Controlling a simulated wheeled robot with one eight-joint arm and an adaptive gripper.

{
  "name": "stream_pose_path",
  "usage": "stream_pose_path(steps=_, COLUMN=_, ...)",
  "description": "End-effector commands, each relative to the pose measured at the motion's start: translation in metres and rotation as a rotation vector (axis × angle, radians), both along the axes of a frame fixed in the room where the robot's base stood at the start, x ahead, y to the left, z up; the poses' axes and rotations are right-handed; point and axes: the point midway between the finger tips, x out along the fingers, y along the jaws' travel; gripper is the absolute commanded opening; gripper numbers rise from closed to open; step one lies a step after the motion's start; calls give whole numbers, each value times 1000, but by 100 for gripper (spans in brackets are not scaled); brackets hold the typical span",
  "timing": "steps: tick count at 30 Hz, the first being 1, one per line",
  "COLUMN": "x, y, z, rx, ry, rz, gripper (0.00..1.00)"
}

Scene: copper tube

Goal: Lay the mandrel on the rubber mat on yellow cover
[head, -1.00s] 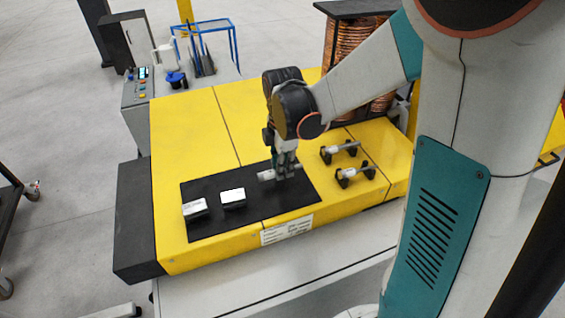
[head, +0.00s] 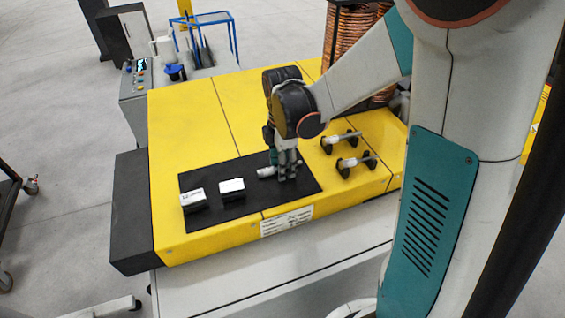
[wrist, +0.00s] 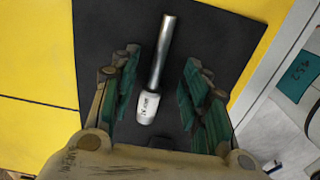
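The mandrel, a metal rod with a white labelled end (wrist: 149,105), lies on the black rubber mat (wrist: 100,25) in the wrist view. The mat (head: 252,172) covers the front part of the yellow cover (head: 185,125). My gripper (wrist: 158,85) is open, with a finger on each side of the mandrel and a visible gap to both. In the head view my gripper (head: 287,174) points down, low over the mat's right half. The mandrel's white end (head: 266,171) shows just left of the fingers there; the rest is hidden by them.
Two white-topped boxes (head: 232,187) (head: 194,200) stand on the mat's left part. Two similar rods rest on black holders (head: 341,141) (head: 356,163) right of the mat. A copper coil stack (head: 355,45) stands behind.

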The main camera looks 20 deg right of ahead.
Motion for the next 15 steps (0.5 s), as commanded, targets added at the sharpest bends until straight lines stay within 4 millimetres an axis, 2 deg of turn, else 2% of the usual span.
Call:
stream_pose_path(steps=8, x=0, y=0, z=7, rx=0, ry=0, rz=0, gripper=42)
stream_pose_path(steps=15, x=0, y=0, z=46, rx=0, ry=0, rz=0, gripper=42)
